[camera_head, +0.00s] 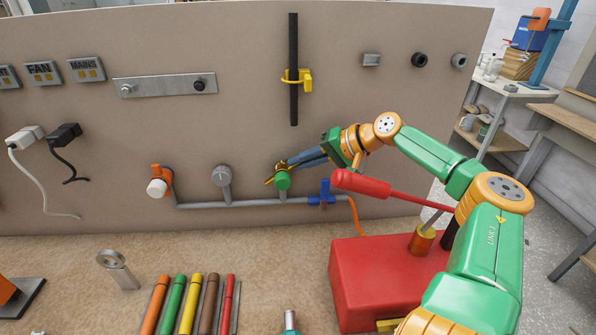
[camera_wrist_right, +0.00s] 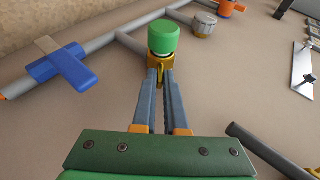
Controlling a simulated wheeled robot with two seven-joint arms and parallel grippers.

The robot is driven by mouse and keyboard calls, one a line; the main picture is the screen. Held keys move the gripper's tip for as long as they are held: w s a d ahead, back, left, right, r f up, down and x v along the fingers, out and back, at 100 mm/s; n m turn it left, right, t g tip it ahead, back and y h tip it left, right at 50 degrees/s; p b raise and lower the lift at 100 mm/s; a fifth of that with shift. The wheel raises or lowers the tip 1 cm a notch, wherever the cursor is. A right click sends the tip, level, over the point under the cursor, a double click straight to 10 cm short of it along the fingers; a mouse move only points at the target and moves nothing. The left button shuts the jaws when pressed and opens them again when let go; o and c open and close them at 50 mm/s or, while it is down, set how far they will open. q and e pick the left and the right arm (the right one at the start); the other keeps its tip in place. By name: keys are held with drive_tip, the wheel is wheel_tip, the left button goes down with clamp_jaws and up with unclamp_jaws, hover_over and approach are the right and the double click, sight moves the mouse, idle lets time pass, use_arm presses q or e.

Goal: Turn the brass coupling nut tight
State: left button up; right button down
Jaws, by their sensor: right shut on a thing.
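The brass coupling nut (camera_wrist_right: 162,68) shows in the right wrist view just below a green cap (camera_wrist_right: 163,38) on the grey pipe. In the head view the green cap (camera_head: 282,180) sits on the pipe run at the foot of the wall panel, with a bit of brass (camera_head: 269,181) beside it. My right gripper (camera_head: 280,172) reaches in from the right, and its fingertips (camera_wrist_right: 161,76) are shut on the brass nut. The fingers partly hide the nut, so how it is turned cannot be told. My left gripper is not in view.
Coloured sticks (camera_head: 178,305) lie at the front.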

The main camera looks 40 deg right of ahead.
drive_tip(key=shift+s+d+f+t+y+b, duration=0.15)
drive_tip(key=shift+f+t+y+b, duration=0.15)
drive_tip(key=shift+t+y+b, duration=0.25)
drive_tip(key=c, duration=1)
unclamp_jaws()
drive_tip(key=shift+o, duration=0.2)
drive_tip(key=s+a+r+b, duration=0.6)
drive_tip(key=s+a+r, duration=0.3)
drive_tip(key=r, duration=0.4)
drive_tip(key=shift+s+a+b, duration=0.2)
drive_tip(key=shift+s+b, duration=0.1)
drive_tip(key=shift+s, duration=0.4)
